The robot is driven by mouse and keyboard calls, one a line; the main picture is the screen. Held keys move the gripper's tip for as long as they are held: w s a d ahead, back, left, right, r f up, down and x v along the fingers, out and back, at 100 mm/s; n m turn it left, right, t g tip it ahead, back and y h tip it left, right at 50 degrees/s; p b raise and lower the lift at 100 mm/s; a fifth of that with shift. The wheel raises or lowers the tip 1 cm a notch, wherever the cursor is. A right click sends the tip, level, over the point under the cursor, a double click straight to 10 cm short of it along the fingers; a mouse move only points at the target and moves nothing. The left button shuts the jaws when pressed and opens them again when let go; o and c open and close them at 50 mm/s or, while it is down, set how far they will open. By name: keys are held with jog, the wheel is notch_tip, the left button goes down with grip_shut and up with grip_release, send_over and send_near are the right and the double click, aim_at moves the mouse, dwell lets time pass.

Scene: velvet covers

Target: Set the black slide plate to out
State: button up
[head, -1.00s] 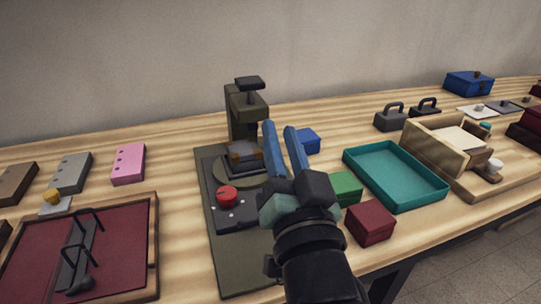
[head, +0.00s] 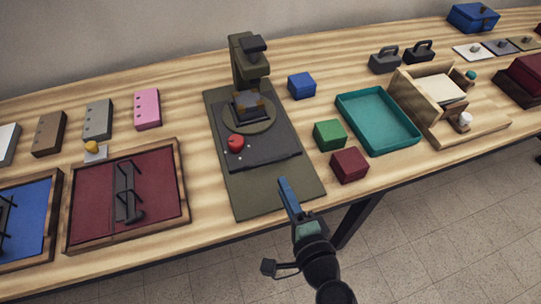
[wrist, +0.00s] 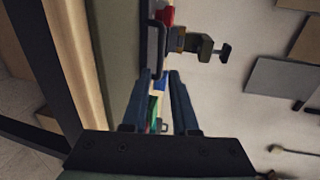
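The black slide plate (head: 270,150) lies on the olive base (head: 278,190) of a small press-like stand (head: 247,65). A red knob (head: 235,143) sits at the plate's left side, and a round disc with a dark block is behind. Bare base shows in front of the plate. My gripper (head: 285,182) is at the base's front edge, apart from the plate, its fingers overlapping in the head view. In the wrist view, the fingers of my gripper (wrist: 158,75) stand apart with nothing held between them. A red part, probably the knob (wrist: 167,15), shows beyond them.
Green (head: 330,134), dark red (head: 350,165) and blue (head: 302,85) blocks stand right of the base. A teal tray (head: 345,97) is farther right. A framed dark red panel (head: 85,215) lies to the left.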

aim_at(271, 160)
jog(key=x, duration=1)
grip_shut()
dwell(1.2)
